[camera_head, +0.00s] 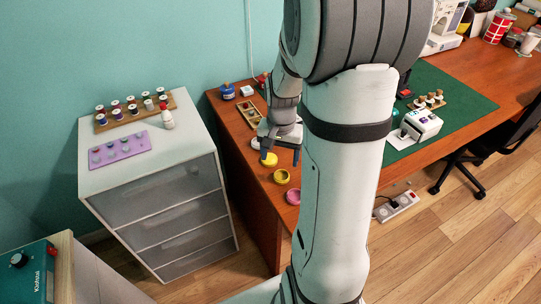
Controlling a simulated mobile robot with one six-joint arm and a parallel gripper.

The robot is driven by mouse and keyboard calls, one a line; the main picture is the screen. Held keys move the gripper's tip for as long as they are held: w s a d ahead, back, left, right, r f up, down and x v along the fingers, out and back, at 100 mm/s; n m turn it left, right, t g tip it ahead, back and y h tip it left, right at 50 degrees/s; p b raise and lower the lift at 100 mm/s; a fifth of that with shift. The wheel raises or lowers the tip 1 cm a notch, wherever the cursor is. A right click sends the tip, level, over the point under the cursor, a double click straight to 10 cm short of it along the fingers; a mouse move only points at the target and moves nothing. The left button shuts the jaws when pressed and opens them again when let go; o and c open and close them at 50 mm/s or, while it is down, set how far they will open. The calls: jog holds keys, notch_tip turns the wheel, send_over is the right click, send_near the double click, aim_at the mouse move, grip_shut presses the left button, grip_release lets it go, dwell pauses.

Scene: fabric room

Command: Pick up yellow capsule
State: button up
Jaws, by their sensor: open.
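Two small round yellow things lie on the brown wooden desk (250,172); I cannot tell for sure which one is the yellow capsule. The farther yellow piece (269,160) is just under the left finger of my gripper. The nearer yellow piece (281,176) looks like a shallow round cup or lid and lies a little in front of the gripper. My gripper (280,156) points down with its fingers apart and nothing visible between them. I cannot tell whether a finger touches the farther piece.
A pink round piece (293,196) lies near the desk edge, partly behind my arm. A drawer cabinet (165,190) with a thread rack (133,112) stands left, across a gap. My arm hides the desk's middle.

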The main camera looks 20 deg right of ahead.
aim_at(281, 179)
jog(key=f, duration=0.5)
jog(key=d+f, duration=0.1)
jog(key=f, duration=0.2)
jog(key=shift+w+f+b, duration=0.1)
jog(key=shift+b, duration=0.2)
jog(key=shift+c, duration=0.4)
jog(key=c, duration=1)
